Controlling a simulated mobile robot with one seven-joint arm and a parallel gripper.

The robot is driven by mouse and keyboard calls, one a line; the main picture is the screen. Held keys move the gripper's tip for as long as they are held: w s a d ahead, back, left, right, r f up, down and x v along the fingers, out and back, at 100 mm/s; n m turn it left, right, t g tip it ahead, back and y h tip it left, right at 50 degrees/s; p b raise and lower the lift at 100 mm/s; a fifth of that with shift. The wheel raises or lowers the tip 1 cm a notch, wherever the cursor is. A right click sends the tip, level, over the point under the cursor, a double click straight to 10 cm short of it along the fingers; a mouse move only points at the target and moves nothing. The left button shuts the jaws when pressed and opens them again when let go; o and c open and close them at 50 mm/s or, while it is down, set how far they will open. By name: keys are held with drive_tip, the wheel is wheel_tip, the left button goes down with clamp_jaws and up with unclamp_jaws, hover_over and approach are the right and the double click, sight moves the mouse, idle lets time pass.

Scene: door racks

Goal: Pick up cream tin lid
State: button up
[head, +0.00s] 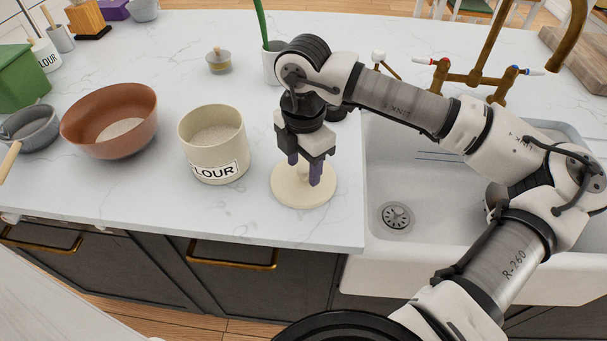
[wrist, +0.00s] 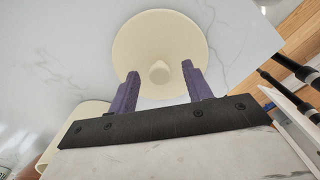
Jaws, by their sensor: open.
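The cream tin lid (head: 303,194) is a round disc lying flat on the white counter, between the flour tin and the sink. In the wrist view the lid (wrist: 160,35) shows a round knob (wrist: 160,72) at its middle. My gripper (head: 304,172) points down over the lid with its purple fingers apart. In the wrist view my gripper (wrist: 159,78) has one finger on each side of the knob, with gaps between. I cannot tell how far the fingertips are above the lid. The open cream flour tin (head: 213,146) stands left of the lid.
A brown bowl (head: 110,122) and a grey pan (head: 30,128) stand further left. A small lidded jar (head: 218,62) and a white pot with a green stem (head: 272,66) are behind. The sink (head: 440,190) and brass tap (head: 475,76) are right. The counter's front edge is close to the lid.

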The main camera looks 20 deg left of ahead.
drive_tip(key=shift+c, duration=0.3)
drive_tip(key=c, duration=1)
drive_tip(key=shift+r, duration=0.1)
